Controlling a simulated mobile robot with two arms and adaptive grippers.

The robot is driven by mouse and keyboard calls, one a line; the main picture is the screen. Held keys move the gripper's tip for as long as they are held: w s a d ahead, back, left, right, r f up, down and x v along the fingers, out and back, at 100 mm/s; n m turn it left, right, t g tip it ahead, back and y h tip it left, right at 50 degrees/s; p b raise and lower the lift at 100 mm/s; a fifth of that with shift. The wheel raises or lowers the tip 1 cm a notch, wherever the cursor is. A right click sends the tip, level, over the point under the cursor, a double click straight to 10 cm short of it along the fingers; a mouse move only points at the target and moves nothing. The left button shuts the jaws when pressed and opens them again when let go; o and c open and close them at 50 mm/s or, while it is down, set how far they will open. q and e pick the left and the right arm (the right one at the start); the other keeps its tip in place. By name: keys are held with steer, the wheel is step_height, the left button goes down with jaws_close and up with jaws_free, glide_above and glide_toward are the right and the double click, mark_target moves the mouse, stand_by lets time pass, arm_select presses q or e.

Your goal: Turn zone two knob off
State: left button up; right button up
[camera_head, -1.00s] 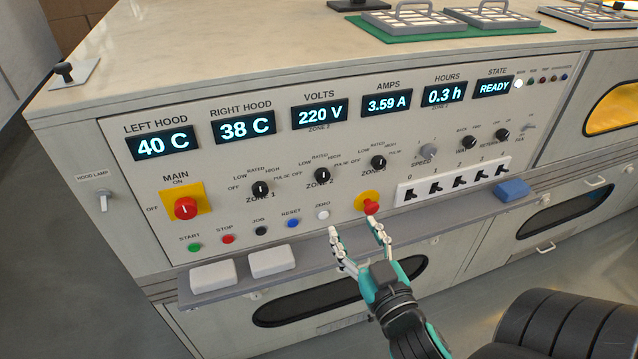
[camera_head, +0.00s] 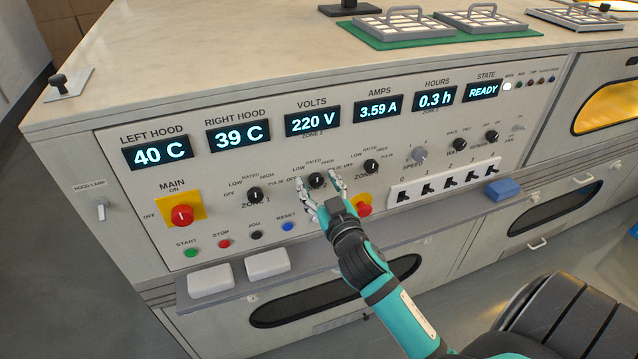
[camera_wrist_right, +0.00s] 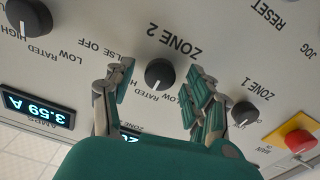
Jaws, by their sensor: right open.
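The zone two knob (camera_head: 316,181) is a black round knob with a white pointer line on the grey control panel (camera_head: 225,185). In the right wrist view the zone two knob (camera_wrist_right: 159,74) sits between the spread fingers, with visible gaps on both sides. Its pointer line points down in that view, toward the volts display. My right gripper (camera_head: 319,186) is open around the knob, one finger on each side; it also shows in the right wrist view (camera_wrist_right: 160,85). The fingers partly hide the labels around the knob. My left gripper is not in view.
The zone one knob (camera_head: 255,195) is to the left and the zone three knob (camera_head: 371,167) to the right. A red main switch (camera_head: 182,215) is further left. A shelf with two pale blocks (camera_head: 267,264) juts out below the panel.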

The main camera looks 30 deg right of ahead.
jaws_close()
stand_by(0.4)
steer(key=n+p, duration=0.1)
steer(key=n, duration=0.1)
steer(key=shift+r+n+p, duration=0.1)
steer(key=shift+n+p, duration=0.25)
steer(key=shift+n, duration=0.05)
steer(key=n+p, duration=0.2)
steer(key=n, duration=0.2)
steer(key=n+p, duration=0.1)
steer(key=n, duration=0.4)
steer(key=shift+n+p, duration=0.6)
steer(key=shift+n, duration=1.7)
